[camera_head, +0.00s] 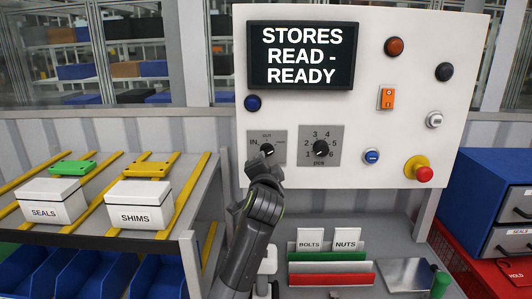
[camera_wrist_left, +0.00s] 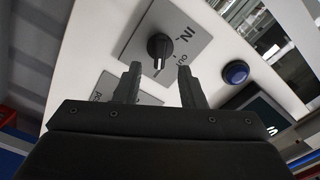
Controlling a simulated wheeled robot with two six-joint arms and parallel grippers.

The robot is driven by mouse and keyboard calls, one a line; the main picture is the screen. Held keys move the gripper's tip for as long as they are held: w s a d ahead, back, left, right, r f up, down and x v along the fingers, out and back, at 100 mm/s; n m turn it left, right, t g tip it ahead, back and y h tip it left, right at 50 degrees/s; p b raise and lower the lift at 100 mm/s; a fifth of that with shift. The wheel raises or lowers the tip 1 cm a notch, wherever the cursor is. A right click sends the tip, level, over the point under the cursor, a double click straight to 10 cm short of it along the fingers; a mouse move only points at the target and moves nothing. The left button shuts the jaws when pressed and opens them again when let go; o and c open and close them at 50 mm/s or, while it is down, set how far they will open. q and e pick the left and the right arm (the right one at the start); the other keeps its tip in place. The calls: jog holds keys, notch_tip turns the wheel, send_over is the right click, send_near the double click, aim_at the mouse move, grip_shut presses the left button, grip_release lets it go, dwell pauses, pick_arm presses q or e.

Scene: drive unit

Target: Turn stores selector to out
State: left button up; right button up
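The stores selector (camera_head: 267,149) is a small black knob on a grey plate on the white panel, with IN at its left and OUT above it. In the left wrist view the knob (camera_wrist_left: 160,46) shows whole, with its raised bar pointing down the picture. I cannot tell exactly which mark it points to. My left gripper (camera_head: 264,165) is just below the knob in the head view and partly covers the plate. In the wrist view its two fingers (camera_wrist_left: 160,82) are apart and empty, short of the knob. My right gripper is not in view.
A larger pcs dial (camera_head: 320,148) sits right of the selector. A blue button (camera_head: 253,103) and the screen (camera_head: 303,56) reading STORES READ - READY are above. A red stop button (camera_head: 424,174) is at right. BOLTS (camera_head: 310,240) and NUTS (camera_head: 346,239) cards stand below.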

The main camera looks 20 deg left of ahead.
aim_at(267, 152)
pick_arm(q)
jog(key=p+x, duration=0.1)
jog(key=x, duration=0.5)
jog(key=shift+w, duration=0.15)
jog(key=shift+f, duration=0.1)
grip_shut()
